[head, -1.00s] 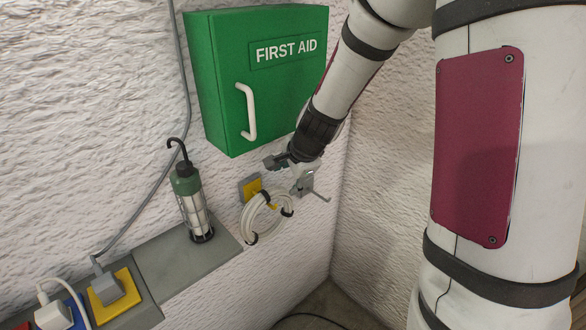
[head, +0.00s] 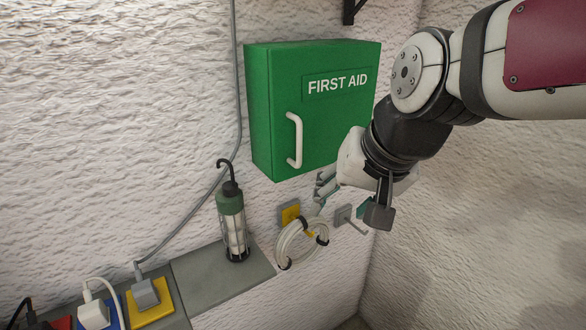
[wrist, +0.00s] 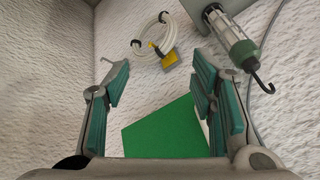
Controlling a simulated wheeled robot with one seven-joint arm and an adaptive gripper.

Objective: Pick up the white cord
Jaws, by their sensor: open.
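The white cord (head: 281,240) is a coil bound with black ties, hanging against the wall at a hook plate with a yellow face (head: 290,213). In the wrist view the cord (wrist: 185,16) is at top centre, beyond the fingertips, with the yellow plate (wrist: 169,60) on their side of it. My gripper (head: 347,203) is up and right of the coil in the head view, its fingers partly hidden by the wrist. In the wrist view my gripper (wrist: 160,66) is open and empty, its teal pads wide apart, not touching the cord.
A grey hook (head: 344,215) is just right of the coil. A hand lamp (head: 232,220) stands left on a grey ledge (head: 205,275).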

